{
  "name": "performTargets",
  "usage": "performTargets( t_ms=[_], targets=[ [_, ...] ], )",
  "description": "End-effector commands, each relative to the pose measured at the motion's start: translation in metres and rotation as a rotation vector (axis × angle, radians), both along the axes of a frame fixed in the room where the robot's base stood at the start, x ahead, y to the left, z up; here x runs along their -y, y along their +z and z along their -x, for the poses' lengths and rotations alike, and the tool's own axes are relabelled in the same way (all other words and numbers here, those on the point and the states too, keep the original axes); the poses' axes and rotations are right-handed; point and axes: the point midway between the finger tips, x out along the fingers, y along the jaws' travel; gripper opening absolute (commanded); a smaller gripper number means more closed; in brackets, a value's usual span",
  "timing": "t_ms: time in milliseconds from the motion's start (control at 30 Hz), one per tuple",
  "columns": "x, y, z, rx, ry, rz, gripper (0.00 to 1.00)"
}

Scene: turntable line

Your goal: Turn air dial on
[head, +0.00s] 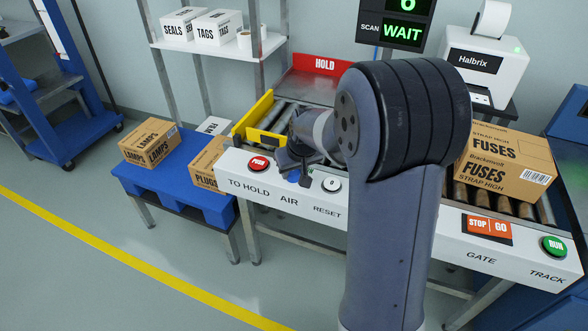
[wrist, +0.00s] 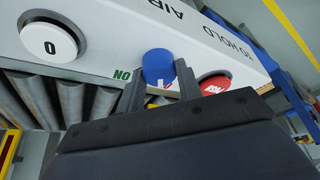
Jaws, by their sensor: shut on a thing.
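The air dial (wrist: 157,64) is a round blue knob on the white panel front, by the AIR label (head: 289,201). In the wrist view my gripper (wrist: 160,84) has one finger on each side of the knob and is shut on it. Green lettering that reads ON upside down (wrist: 122,75) is beside the knob. A small white and red mark shows at the knob's lower edge, partly hidden by my gripper. In the head view my gripper (head: 304,170) is at the panel above AIR, and my arm hides much of it; the dial cannot be made out clearly there.
A red push button (head: 258,163) and a white reset button (head: 331,184) flank the dial closely. A yellow gate (head: 254,117) stands behind, by the rollers. Fuses boxes (head: 507,160) sit at right; a blue pallet table (head: 174,188) with boxes is at left.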

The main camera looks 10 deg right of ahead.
Motion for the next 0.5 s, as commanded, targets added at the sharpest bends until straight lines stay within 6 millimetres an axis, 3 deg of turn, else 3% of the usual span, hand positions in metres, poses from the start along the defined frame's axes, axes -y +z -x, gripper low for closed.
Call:
performTargets(
  t_ms=[267, 500],
  targets=[
    [-0.0013, 0.0008, 0.0003, -0.001, -0.06, 0.0, 0.11],
    [-0.0025, 0.0006, 0.0003, 0.0, -0.213, 0.002, 0.11]
  ],
)
